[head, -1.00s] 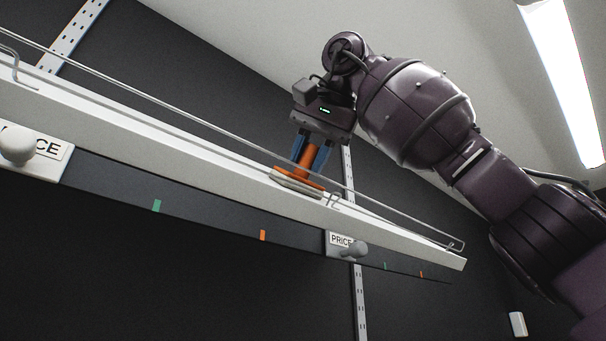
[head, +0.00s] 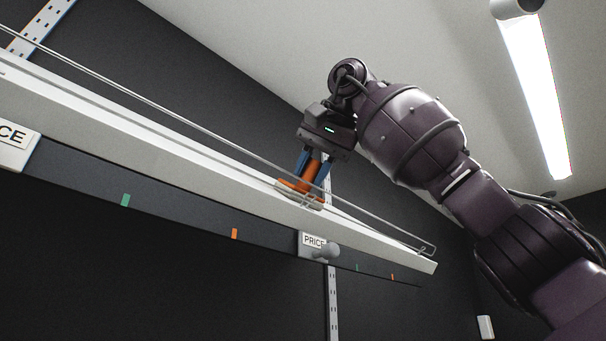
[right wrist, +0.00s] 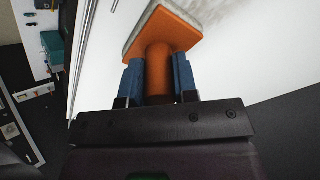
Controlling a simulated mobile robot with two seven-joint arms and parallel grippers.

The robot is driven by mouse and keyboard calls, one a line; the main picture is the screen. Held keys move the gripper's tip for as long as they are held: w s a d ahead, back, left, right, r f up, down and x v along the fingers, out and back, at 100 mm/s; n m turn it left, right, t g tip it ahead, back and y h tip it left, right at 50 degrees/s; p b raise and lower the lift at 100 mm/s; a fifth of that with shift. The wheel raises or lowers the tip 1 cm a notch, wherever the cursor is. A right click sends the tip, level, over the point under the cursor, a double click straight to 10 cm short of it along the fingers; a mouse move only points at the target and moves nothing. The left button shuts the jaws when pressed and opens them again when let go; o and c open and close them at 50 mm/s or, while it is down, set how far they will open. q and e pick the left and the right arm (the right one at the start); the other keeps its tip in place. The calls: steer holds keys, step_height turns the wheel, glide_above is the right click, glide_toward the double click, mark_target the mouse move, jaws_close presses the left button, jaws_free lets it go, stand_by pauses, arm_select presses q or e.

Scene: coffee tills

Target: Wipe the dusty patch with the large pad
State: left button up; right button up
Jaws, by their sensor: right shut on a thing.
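The large pad has an orange handle and plate (head: 292,184) over a pale pad layer, and it rests at the shelf behind the wire rail in the head view. My right gripper (head: 312,168) is shut on its handle with blue fingers. In the right wrist view the pad (right wrist: 165,32) lies over a white surface, with the fingers of the gripper (right wrist: 158,80) on both sides of the handle. The dusty patch (right wrist: 225,12) is a grey smudge beyond the pad, partly cut off by the frame's top edge. My left gripper is not in view.
A thin wire rail (head: 200,115) runs along the front edge of the white shelf (head: 130,115). A dark wall and slotted uprights (head: 332,300) stand behind.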

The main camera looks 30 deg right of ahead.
steer(key=shift+w+d, duration=0.25)
steer(key=shift+d, duration=0.45)
steer(key=shift+w+d, duration=0.3)
steer(key=shift+d, duration=0.4)
steer(key=shift+w+d, duration=0.25)
steer(key=shift+d, duration=0.45)
steer(key=shift+a, duration=0.15)
steer(key=shift+s+a, duration=0.35)
steer(key=shift+a, duration=0.5)
steer(key=shift+s+a, duration=0.3)
steer(key=shift+a, duration=0.5)
steer(key=shift+a, duration=0.1)
